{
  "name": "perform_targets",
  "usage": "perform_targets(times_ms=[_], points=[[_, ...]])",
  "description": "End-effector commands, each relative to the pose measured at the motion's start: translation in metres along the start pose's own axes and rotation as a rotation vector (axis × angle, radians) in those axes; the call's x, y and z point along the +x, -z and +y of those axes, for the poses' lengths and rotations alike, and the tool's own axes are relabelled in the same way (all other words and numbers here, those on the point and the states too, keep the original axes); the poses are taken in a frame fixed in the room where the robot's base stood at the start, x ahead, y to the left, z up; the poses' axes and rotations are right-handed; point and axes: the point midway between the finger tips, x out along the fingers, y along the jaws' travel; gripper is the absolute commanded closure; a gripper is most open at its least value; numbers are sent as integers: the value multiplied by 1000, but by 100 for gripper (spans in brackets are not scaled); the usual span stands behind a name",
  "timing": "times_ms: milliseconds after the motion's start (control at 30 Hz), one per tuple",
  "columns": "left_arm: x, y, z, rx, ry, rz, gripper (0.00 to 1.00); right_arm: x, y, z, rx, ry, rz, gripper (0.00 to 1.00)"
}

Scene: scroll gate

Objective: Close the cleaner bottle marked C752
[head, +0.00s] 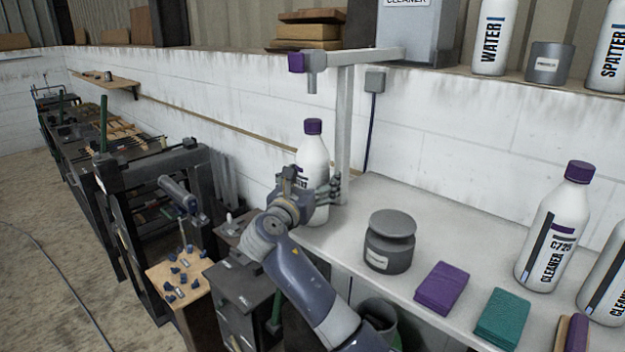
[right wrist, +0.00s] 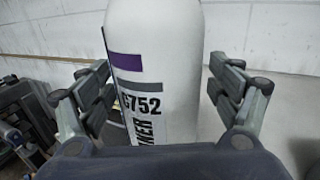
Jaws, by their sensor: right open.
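The white cleaner bottle marked C752 (right wrist: 155,70) stands upright between the fingers of my right gripper (right wrist: 155,95) in the right wrist view. The gripper is open, with a finger on each side of the bottle and small gaps visible. In the head view, the bottle (head: 312,152) stands at the left end of the bench, partly hidden by my right gripper (head: 318,190). A purple cap (head: 313,126) sits on its top; I cannot tell how tight it is. My left gripper is not in view.
A post with a purple-ended arm (head: 296,62) rises behind the bottle. A grey lidded pot (head: 390,245), purple block (head: 441,288), teal block (head: 502,318) and cleaner bottle marked C725 (head: 553,235) stand to the right. Bare bench (head: 450,225) lies between.

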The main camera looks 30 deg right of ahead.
Motion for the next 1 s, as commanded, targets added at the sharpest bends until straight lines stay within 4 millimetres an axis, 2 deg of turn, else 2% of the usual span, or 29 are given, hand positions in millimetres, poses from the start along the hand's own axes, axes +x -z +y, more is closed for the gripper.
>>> perform_targets(times_ms=[167,267,700,833,1000], points=[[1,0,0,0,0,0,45,0,-3,0,2,0,-1,16],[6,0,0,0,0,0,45,-11,-1,1,3,-3,-1,16],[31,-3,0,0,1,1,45,-99,0,1,4,-3,1,16],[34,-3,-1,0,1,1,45,-114,-1,1,2,-1,1,16],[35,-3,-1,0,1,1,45,-120,-2,0,1,0,0,16]])
